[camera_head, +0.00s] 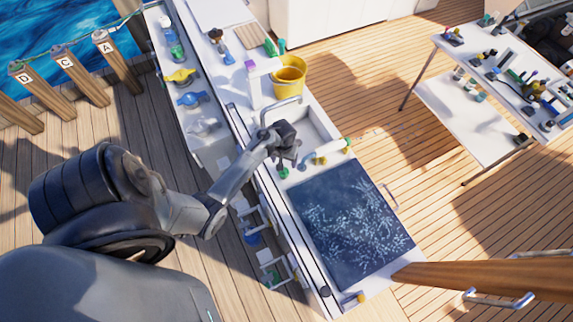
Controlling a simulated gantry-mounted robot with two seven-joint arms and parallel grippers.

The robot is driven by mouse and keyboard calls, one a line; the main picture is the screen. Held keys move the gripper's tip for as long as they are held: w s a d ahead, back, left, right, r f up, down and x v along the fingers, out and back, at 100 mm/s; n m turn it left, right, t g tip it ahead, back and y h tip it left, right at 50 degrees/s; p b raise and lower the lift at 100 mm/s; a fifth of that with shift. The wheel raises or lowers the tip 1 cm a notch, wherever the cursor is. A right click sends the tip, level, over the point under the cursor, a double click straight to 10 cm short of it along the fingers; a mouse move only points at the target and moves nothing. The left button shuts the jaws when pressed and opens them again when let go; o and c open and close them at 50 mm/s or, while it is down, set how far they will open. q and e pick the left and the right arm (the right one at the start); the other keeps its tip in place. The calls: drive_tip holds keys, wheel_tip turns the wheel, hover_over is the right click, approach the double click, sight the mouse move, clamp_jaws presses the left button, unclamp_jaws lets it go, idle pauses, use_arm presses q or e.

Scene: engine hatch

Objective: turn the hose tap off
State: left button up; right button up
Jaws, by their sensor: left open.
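My left gripper (287,158) is open above the near edge of the white sink counter, with its fingers pointing down. A small green piece (284,173) shows just below its fingertips; I cannot tell whether they touch. To the right lies a white cylinder (327,150) with a green end and yellow parts. A thin metal spout (281,104) arches over the sink (316,129) behind the gripper. Which of these is the hose tap is too small to tell, and the gripper hides part of this area. My right gripper is out of view.
A dark patterned panel (352,222) covers the counter's front part. Colored valve handles (180,76) line the left side bench. A cluttered table (507,72) stands at right; open wooden deck (395,120) lies between.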

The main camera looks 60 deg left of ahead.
sight(284, 172)
use_arm(q)
wheel_tip(284, 172, down, 8)
drive_tip(key=shift+s+r+b, duration=0.1)
drive_tip(key=shift+r+b, duration=0.1)
drive_tip(key=shift+b, duration=0.5)
drive_tip(key=shift+f, duration=0.45)
drive_tip(key=shift+c, duration=0.2)
drive_tip(key=c, duration=1)
